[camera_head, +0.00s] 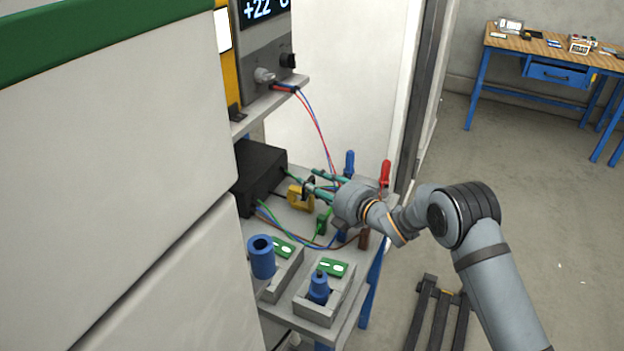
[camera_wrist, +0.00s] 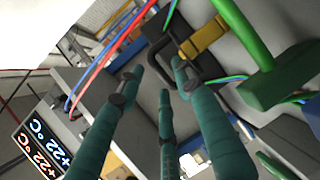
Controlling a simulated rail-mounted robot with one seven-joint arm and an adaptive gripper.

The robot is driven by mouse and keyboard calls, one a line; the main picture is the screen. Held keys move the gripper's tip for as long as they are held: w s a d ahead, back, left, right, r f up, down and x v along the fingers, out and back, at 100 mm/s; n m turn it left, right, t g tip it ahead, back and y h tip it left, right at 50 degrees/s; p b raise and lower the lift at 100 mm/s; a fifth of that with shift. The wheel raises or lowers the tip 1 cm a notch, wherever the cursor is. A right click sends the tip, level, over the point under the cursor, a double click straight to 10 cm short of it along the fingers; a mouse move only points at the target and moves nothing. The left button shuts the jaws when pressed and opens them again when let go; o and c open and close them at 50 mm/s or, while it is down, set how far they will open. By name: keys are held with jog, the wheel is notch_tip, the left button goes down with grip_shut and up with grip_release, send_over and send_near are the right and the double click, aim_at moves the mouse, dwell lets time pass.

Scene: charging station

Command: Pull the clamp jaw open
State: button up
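A yellow clamp (camera_head: 297,198) sits on the bench beside a black box (camera_head: 258,172). In the wrist view the yellow part (camera_wrist: 204,37) shows at the upper right, with a black loop-shaped handle (camera_wrist: 160,50) next to it. My gripper (camera_head: 318,187) is just to the right of the yellow clamp. Its teal fingers (camera_wrist: 160,80) are spread, with nothing visible between them. The right fingertip overlaps the black handle in the wrist view; I cannot tell whether they touch. Which part is the clamp jaw is not clear, and my fingers partly hide this area in the head view.
A green clip (camera_head: 322,221) and a brown clip (camera_head: 363,239) are near my gripper. Blue (camera_head: 349,162) and red (camera_head: 385,172) handles stand behind it. Loose wires cross the bench. Blue cylinders (camera_head: 261,256) and grey holders are in front. A shelf (camera_head: 270,105) overhangs the back.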

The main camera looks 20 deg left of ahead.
jog(key=shift+w+a+f, duration=0.1)
jog(key=shift+w+a, duration=0.2)
jog(key=shift+a, duration=0.1)
grip_shut()
dwell(0.4)
dwell(0.4)
